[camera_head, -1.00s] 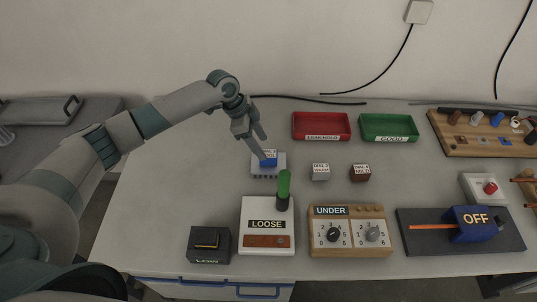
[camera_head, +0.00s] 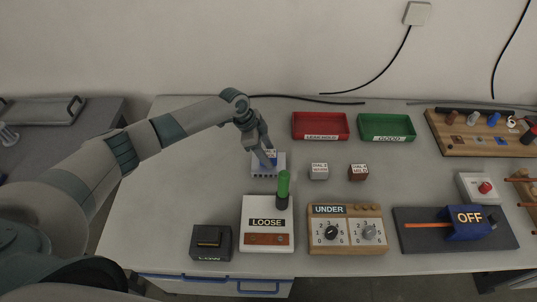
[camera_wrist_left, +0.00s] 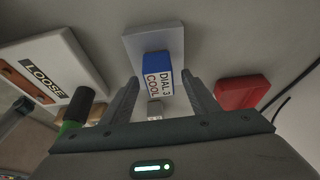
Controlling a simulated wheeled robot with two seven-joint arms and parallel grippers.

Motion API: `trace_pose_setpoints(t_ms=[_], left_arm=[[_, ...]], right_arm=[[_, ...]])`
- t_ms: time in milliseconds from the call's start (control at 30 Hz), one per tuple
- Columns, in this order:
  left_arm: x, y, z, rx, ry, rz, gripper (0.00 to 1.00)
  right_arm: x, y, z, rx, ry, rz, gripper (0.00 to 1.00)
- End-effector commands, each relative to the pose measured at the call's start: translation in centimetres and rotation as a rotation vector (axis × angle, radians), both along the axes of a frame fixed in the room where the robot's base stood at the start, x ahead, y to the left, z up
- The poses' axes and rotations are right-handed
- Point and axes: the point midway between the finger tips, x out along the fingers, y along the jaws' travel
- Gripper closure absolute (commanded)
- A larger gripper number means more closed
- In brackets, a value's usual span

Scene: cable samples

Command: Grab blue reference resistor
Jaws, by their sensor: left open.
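The blue reference resistor (camera_head: 270,159) is a small blue block with a white label. It sits on a light grey base (camera_head: 262,172) near the middle of the table. In the left wrist view the blue block (camera_wrist_left: 157,73) reads "DIAL 3 COOL" and lies ahead, between the two fingers. My left gripper (camera_head: 265,154) is open and empty, pointing down at the block from above, with its fingers partly hiding it in the head view. Contact between fingers and block cannot be told. My right gripper is not in view.
A white block (camera_head: 319,172) and a brown block (camera_head: 358,173) stand to the right. Behind are a red tray (camera_head: 320,137) and a green tray (camera_head: 387,138). In front is the LOOSE box (camera_head: 267,243) with an upright green-topped handle (camera_head: 283,184), close to the grey base.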

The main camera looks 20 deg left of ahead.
Motion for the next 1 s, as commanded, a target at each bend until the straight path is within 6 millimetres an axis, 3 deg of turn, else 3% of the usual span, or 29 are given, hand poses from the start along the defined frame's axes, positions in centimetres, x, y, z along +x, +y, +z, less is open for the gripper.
trace_pose_setpoints(t_ms=[200,633,833,900,1000], left_arm=[[0.06,-0.48,-1.23,0.001,0.001,-0.001,0.45],[0.08,-0.45,-1.25,0.001,0.000,-0.001,0.45],[0.09,-0.44,-1.24,0.001,0.000,-0.001,0.91],[0.11,-0.45,-1.19,0.000,-0.001,-0.001,0.98],[0.12,-0.45,-1.19,0.000,-0.001,-0.001,0.98]], right_arm=[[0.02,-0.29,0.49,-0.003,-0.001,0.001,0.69],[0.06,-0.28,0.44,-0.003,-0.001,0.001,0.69],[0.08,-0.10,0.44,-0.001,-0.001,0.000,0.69],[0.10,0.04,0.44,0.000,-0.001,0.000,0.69],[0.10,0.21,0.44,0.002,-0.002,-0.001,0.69]])
